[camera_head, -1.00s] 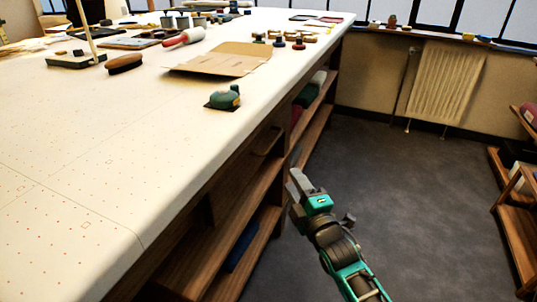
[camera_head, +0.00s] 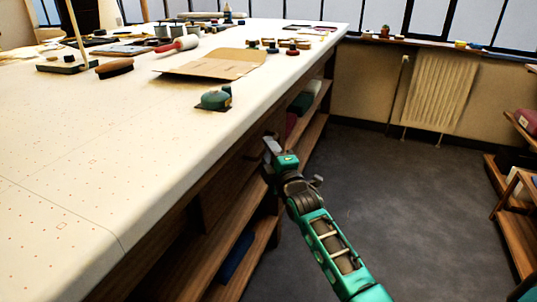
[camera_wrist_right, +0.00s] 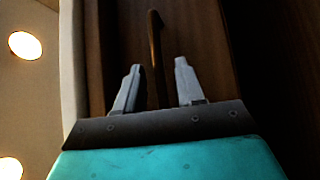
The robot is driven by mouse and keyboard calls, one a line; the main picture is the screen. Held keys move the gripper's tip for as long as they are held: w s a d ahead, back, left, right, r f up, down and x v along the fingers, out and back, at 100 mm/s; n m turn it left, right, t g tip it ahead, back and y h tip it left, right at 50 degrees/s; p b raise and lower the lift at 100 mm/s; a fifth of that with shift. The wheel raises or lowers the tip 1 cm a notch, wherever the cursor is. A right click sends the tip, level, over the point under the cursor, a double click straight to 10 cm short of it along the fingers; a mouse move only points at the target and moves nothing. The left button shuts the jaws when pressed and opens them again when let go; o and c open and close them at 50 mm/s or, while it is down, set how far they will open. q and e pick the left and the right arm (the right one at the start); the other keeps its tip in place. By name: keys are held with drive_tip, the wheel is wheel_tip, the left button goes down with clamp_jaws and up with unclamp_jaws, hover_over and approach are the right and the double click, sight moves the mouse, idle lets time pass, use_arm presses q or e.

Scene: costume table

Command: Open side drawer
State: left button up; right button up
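The side drawer is set under the tabletop on the long side of the table; its brown wooden front (camera_head: 232,178) is partly behind my right gripper (camera_head: 271,146) in the head view. In the right wrist view, the drawer's wooden front (camera_wrist_right: 205,35) fills the middle. A thin brown handle (camera_wrist_right: 155,45) stands out from it, between the two grey fingers of my right gripper (camera_wrist_right: 157,85). The fingers are apart, with gaps visible on both sides of the handle. My left gripper is not in view.
The white tabletop (camera_head: 100,190) overhangs the drawer and open shelves. A blue item (camera_head: 235,257) lies on the lower shelf. A green pincushion-like object (camera_head: 215,99) and cardboard (camera_head: 215,65) lie on top. The grey floor (camera_head: 390,200) to the right is clear.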

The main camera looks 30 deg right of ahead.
drive_tip(key=shift+w, duration=0.1)
drive_tip(key=shift+c, duration=0.3)
clamp_jaws()
idle(0.4)
